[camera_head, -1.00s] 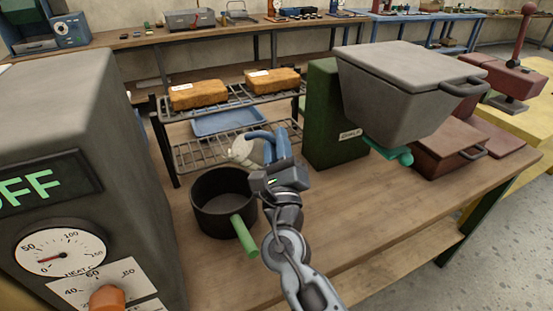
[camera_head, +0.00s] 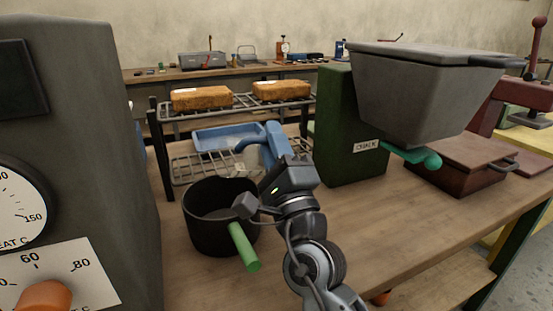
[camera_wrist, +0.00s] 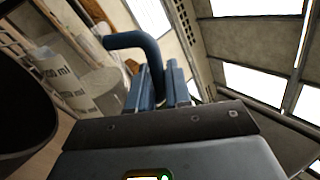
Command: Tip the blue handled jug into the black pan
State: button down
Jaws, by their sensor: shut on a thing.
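The black pan (camera_head: 198,228) stands on the wooden bench with its green handle (camera_head: 243,248) pointing toward me. It also shows dark at the left of the wrist view (camera_wrist: 22,110). My gripper (camera_head: 276,158) is shut on the blue jug handle (camera_head: 272,136), above and right of the pan's far rim. In the wrist view the blue handle (camera_wrist: 128,41) runs between the fingers. The pale, see-through jug body (camera_wrist: 75,88), with ml marks, looks tilted beside the pan there. In the head view its body is hard to make out, and its contents cannot be seen.
A wire rack (camera_head: 175,113) with two brown loaves (camera_head: 201,98) and a blue tray (camera_head: 222,139) stands behind the pan. A grey oven-like box (camera_head: 90,140) is close at left. A green stand with a grey hopper (camera_head: 425,95) is at right.

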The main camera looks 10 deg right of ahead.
aim_at(247, 140)
jog(key=a+n+y+b, duration=0.1)
jog(key=n+b, duration=0.1)
jog(key=n+g+y+b, duration=0.1)
jog(key=n+y+b, duration=0.1)
jog(key=s+a+r+n+y+b, duration=0.1)
jog(key=n+y+b, duration=0.1)
jog(key=n, duration=0.1)
jog(key=shift+s+a+g+b, duration=0.1)
jog(key=shift+a+g+b, duration=0.2)
jog(key=shift+a+b, duration=0.1)
jog(key=n+y+b, duration=0.1)
jog(key=a+n+g, duration=0.1)
jog(key=n+y+b, duration=0.1)
jog(key=n, duration=0.1)
jog(key=shift+s+a+r+y+b, duration=0.3)
jog(key=shift+s+r+b, duration=0.05)
jog(key=shift+s+a+r+n+g+y+b, duration=0.2)
jog(key=shift+a+n+g+y+b, duration=0.1)
jog(key=shift+n+g+y, duration=0.25)
jog(key=shift+s+a+r+n+g+y+b, duration=0.1)
jog(key=shift+a+r+n+g+y+b, duration=0.2)
jog(key=shift+n, duration=0.35)
jog(key=shift+m+h+p, duration=0.25)
jog(key=shift+m+p, duration=0.05)
jog(key=shift+p, duration=0.1)
